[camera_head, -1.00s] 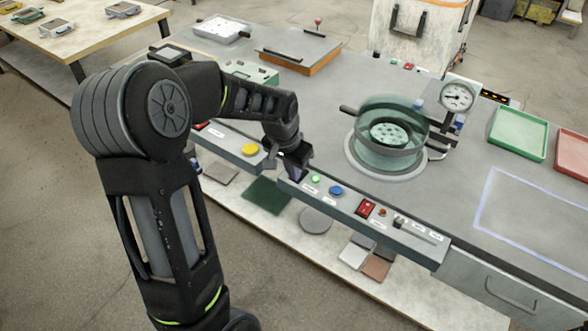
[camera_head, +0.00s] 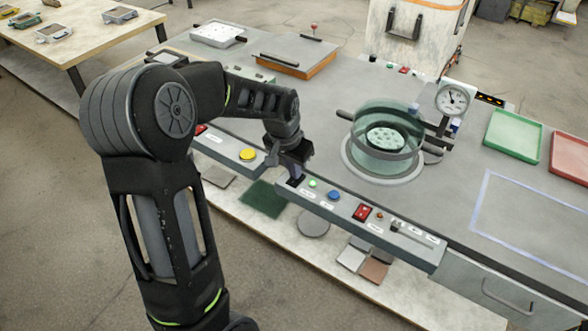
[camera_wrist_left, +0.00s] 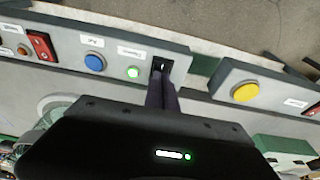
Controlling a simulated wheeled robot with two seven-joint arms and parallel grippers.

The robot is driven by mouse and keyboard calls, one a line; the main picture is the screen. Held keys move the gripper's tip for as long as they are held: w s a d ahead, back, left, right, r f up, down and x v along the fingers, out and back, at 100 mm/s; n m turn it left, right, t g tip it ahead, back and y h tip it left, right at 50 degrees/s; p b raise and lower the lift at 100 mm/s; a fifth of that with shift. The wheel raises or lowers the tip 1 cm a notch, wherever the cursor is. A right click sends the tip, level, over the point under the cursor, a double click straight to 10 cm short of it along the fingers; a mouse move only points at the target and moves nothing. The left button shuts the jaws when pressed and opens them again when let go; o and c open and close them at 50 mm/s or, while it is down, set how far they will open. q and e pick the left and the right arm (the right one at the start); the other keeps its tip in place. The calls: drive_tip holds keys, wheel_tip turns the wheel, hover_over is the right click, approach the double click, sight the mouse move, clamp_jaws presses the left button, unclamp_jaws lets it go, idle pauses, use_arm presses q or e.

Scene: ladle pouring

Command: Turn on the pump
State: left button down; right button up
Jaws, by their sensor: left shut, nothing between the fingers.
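My left gripper (camera_head: 295,176) is shut and empty, pointing down at the left end of the grey control panel (camera_head: 345,224). In the left wrist view its fingertips (camera_wrist_left: 161,84) are at a black switch (camera_wrist_left: 162,66), partly covering it; I cannot tell whether they touch. A lit green lamp (camera_wrist_left: 133,72) sits beside that switch, then a blue button (camera_wrist_left: 95,61) and a red rocker switch (camera_wrist_left: 41,46). The lamp also glows in the head view (camera_head: 312,183). The labels are too small to read surely. My right gripper is not in view.
A yellow button (camera_head: 247,155) sits on a separate panel to the left. Behind the panel stand a glass vessel (camera_head: 387,150) and a dial gauge (camera_head: 453,99). Green (camera_head: 513,135) and red (camera_head: 571,155) trays lie at the right.

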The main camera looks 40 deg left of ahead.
sight(293, 181)
use_arm(q)
drive_tip(key=v, duration=0.1)
drive_tip(key=p+v, duration=0.1)
drive_tip(key=v, duration=0.1)
drive_tip(key=p+v, duration=0.1)
drive_tip(key=shift+w+r, duration=0.2)
drive_tip(key=shift+r, duration=0.1)
drive_tip(key=s+r+b, duration=0.1)
drive_tip(key=s+r, duration=0.3)
drive_tip(key=r, duration=0.4)
drive_tip(key=shift+s, duration=0.3)
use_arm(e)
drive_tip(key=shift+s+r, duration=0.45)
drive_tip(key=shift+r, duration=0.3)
use_arm(q)
drive_tip(key=shift+f, duration=0.1)
